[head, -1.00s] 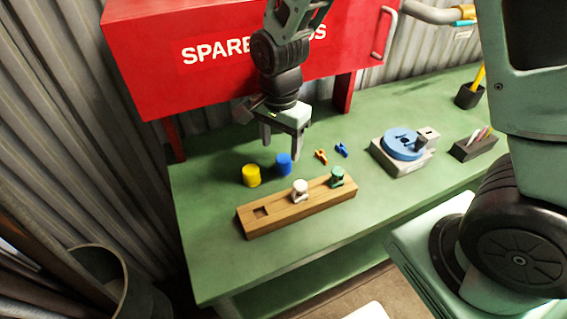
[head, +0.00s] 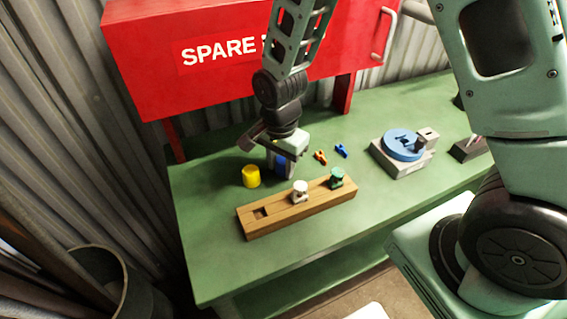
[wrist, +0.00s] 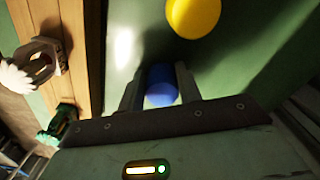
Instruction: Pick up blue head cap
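The blue head cap (head: 281,167) stands on the green bench, partly hidden by my gripper in the head view. In the wrist view the blue cap (wrist: 161,86) lies between my two fingers. My gripper (head: 281,172) is lowered over it, with one finger on each side. The gripper (wrist: 160,90) appears open; whether the fingers touch the cap is hard to see.
A yellow cap (head: 251,176) stands close to the left. A wooden block (head: 275,220) in front holds a white fitting (head: 299,191) and a green one (head: 336,178). A blue disc (head: 404,144) on a grey base is at right. A red cabinet (head: 160,80) is behind.

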